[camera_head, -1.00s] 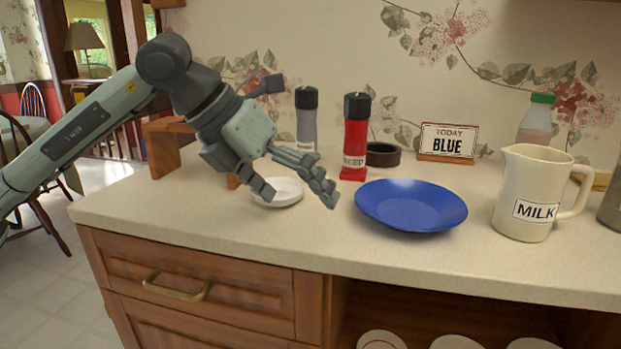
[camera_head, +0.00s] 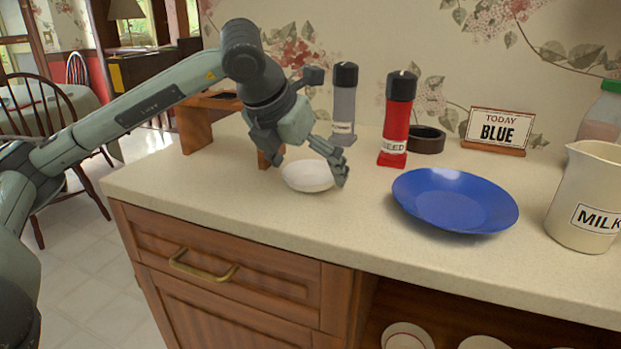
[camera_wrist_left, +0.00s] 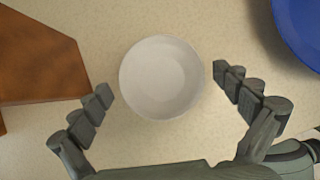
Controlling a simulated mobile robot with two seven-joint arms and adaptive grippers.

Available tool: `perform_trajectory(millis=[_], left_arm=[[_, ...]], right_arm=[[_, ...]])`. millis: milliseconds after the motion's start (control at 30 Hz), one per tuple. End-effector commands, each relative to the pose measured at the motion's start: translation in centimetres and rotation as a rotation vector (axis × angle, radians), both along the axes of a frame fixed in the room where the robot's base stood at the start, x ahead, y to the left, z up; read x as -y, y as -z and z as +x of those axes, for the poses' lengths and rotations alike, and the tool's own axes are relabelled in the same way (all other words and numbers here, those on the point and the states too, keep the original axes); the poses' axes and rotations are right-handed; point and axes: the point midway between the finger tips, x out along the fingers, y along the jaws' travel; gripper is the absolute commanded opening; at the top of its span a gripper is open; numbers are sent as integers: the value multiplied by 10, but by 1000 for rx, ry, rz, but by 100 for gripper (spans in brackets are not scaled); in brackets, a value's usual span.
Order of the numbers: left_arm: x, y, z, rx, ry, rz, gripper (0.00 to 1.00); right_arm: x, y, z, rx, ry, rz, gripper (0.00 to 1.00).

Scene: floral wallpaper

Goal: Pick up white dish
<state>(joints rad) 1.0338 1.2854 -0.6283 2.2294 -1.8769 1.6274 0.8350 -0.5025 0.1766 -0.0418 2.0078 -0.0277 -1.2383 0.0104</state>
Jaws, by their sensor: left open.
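The white dish (camera_head: 308,177) is a small shallow round bowl standing upright on the counter, left of the blue plate. In the left wrist view the white dish (camera_wrist_left: 161,77) lies between and slightly ahead of the fingertips, with a gap on each side. My left gripper (camera_head: 307,168) is open above the dish, its fingers spread to either side of it. It also shows in the left wrist view (camera_wrist_left: 161,83), with nothing held. My right gripper is not in view.
A blue plate (camera_head: 455,199) lies to the right, with a milk pitcher (camera_head: 586,200) beyond it. A red bottle (camera_head: 396,125) and a grey bottle (camera_head: 344,105) stand behind. A wooden stand (camera_head: 195,128) is close on the left. The counter in front is clear.

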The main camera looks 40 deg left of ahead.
Motion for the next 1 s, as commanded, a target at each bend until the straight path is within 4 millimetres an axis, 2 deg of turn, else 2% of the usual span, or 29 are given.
perform_trajectory(millis=[167, 533, 833, 1000], left_arm=[[0, 0, 0, 0, 0, 0, 100], [0, 0, 0, 0, 1, 0, 55], [1, -2, 0, 1, 1, -2, 54], [1, -15, 1, 2, 2, -2, 54]], right_arm=[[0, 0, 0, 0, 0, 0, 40], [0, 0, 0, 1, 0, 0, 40], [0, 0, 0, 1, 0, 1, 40], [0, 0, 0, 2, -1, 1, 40]])
